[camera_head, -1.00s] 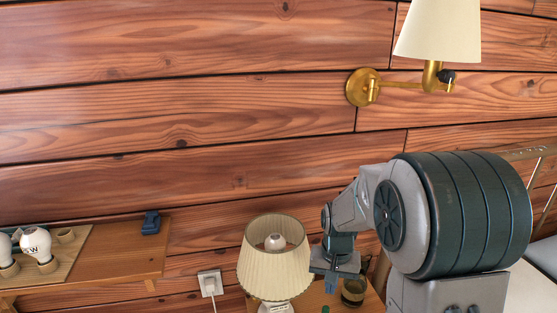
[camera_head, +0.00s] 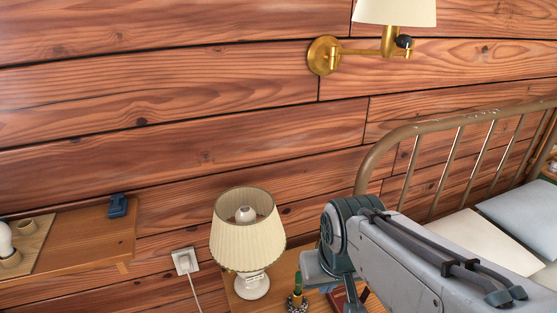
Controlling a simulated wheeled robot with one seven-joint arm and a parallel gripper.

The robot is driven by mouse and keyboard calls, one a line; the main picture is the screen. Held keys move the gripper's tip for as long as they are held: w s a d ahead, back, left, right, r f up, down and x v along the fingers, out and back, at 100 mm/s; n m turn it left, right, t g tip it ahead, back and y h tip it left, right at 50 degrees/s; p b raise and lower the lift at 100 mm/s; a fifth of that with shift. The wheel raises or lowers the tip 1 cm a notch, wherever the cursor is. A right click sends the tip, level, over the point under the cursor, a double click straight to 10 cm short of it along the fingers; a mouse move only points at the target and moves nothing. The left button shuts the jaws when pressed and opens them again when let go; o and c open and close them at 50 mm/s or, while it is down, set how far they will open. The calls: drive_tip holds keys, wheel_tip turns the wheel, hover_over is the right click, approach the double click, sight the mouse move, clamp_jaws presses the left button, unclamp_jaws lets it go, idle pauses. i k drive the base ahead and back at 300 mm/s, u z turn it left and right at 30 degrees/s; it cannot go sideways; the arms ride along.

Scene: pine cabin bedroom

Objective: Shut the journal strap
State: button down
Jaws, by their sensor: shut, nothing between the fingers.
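My gripper (camera_head: 351,297) points down over the nightstand (camera_head: 243,303), right of the table lamp, at the bottom of the view. Its fingers are small and partly hidden by my wrist; they are shut with nothing in them. A dark red-brown edge (camera_head: 338,298) shows beside and behind the fingers and may be the journal; most of it is covered by my arm or cut off by the frame. I cannot make out the strap, or whether the gripper touches anything.
A pleated table lamp (camera_head: 248,232) stands close left of my arm. A small dark green object with a gold ring (camera_head: 297,299) is between them. A wall shelf (camera_head: 85,240) holds a blue clip-like object (camera_head: 118,206). A brass wall lamp (camera_head: 325,56) is above; a bed (camera_head: 400,128) is right.

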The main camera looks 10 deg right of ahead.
sight(367, 291)
drive_tip(key=z, duration=0.05)
drive_tip(key=k, duration=1.1)
drive_tip(key=u, duration=0.45)
drive_tip(key=i, duration=0.55)
drive_tip(key=z, duration=0.2)
